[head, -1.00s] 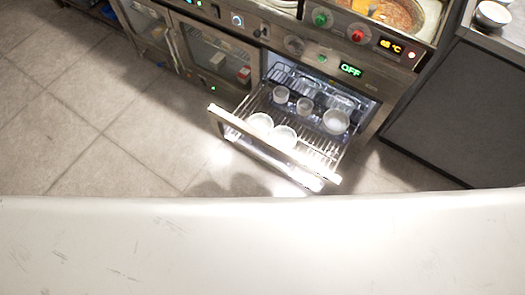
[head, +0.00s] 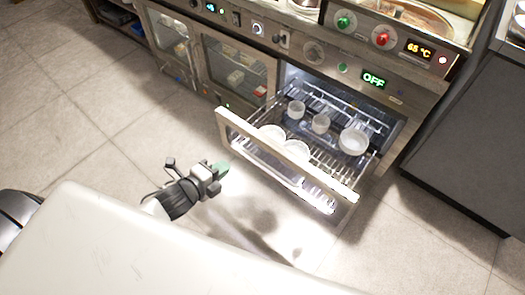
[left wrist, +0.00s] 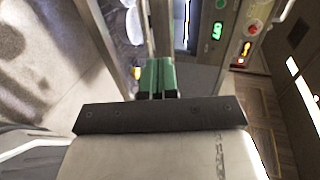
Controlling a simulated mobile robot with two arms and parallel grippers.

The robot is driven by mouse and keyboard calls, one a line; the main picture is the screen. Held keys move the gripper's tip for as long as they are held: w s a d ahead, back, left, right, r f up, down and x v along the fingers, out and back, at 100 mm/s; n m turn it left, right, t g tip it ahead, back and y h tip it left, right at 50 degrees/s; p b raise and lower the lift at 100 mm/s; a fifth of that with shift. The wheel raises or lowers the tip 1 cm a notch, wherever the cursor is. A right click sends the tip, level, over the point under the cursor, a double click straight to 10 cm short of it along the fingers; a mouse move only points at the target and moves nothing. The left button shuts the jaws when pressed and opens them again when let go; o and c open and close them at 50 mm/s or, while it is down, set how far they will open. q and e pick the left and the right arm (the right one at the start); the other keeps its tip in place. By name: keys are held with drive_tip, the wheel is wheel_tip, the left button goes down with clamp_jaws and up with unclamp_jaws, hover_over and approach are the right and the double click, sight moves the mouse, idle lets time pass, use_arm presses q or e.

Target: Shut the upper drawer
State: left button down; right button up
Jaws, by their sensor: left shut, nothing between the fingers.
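The upper drawer (head: 285,150) is a wire-rack drawer pulled well out of the lit cabinet under the counter. Its front has a long pale bar along the top edge. White bowls (head: 353,141) and cups (head: 296,109) sit in it. My left gripper (head: 221,169) is in front of the drawer's left end, apart from it in the head view. Its green fingers are shut and empty. In the left wrist view the green fingertips (left wrist: 157,76) point toward the drawer and cabinet. My right gripper is out of view.
Glass-door cabinets (head: 235,65) stand left of the drawer. Knobs, a green OFF display (head: 373,81) and a 65 °C display (head: 418,49) are above it. A dark grey unit (head: 465,140) stands at the right. Tiled floor (head: 110,120) lies clear at the left.

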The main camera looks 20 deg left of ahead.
sight(259, 141)
use_arm(q)
drive_tip(key=x, duration=0.4)
drive_tip(key=b+x, duration=0.1)
drive_tip(key=x, duration=0.3)
drive_tip(key=b+x, duration=0.1)
drive_tip(key=x, duration=0.4)
drive_tip(key=shift+w+r, duration=0.1)
drive_tip(key=shift+r, duration=0.25)
drive_tip(key=shift+w, duration=0.35)
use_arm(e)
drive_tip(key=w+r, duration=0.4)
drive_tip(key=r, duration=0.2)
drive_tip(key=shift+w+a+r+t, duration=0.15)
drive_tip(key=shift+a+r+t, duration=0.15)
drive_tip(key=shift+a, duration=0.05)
use_arm(q)
drive_tip(key=shift+d, duration=0.15)
